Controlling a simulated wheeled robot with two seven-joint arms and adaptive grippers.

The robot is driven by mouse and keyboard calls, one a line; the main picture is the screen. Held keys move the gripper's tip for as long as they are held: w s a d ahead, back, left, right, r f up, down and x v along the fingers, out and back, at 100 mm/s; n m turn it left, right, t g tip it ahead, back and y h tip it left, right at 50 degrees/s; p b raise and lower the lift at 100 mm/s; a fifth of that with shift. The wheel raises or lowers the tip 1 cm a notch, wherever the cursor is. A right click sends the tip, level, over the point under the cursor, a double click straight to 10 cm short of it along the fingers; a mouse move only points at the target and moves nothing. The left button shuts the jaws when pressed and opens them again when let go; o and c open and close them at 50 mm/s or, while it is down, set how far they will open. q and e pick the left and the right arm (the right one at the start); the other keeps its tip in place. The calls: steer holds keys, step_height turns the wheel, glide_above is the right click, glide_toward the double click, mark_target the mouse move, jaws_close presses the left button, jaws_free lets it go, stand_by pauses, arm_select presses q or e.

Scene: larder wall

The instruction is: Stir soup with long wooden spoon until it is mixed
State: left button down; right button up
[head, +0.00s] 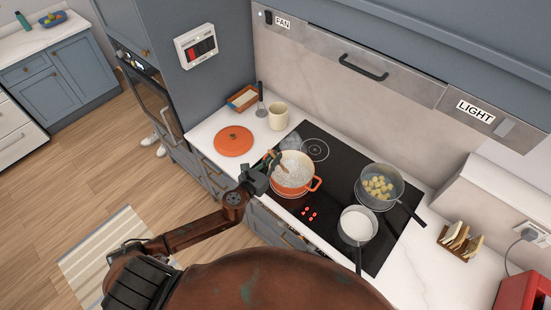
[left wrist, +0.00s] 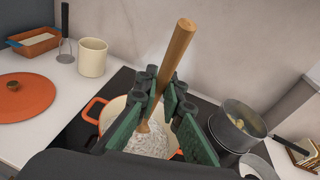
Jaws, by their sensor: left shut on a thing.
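An orange pot (head: 294,190) with pale, bubbling-looking soup (head: 295,170) stands on the black hob. My left gripper (head: 268,165) is over the pot's left rim, shut on the long wooden spoon (head: 277,158). In the left wrist view, the spoon (left wrist: 177,55) is between the green fingers of the gripper (left wrist: 165,105), tilted, its handle end up and to the right. Its lower end goes down into the pot (left wrist: 95,108); the tip is hidden in the soup (left wrist: 152,143). My right gripper is in neither view.
A pot of yellowish chunks (head: 380,187) and a pan of white contents (head: 357,224) stand on the hob (head: 330,205) to the right. An orange lid (head: 233,141), cream mug (head: 278,116), masher (head: 261,103) and baking dish (head: 242,97) are on the left counter. A toast rack (head: 460,241) stands at right.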

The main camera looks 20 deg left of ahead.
mark_target(271, 154)
arm_select(q)
steer(key=shift+r, duration=0.1)
stand_by(0.4)
steer(key=shift+r, duration=2.4)
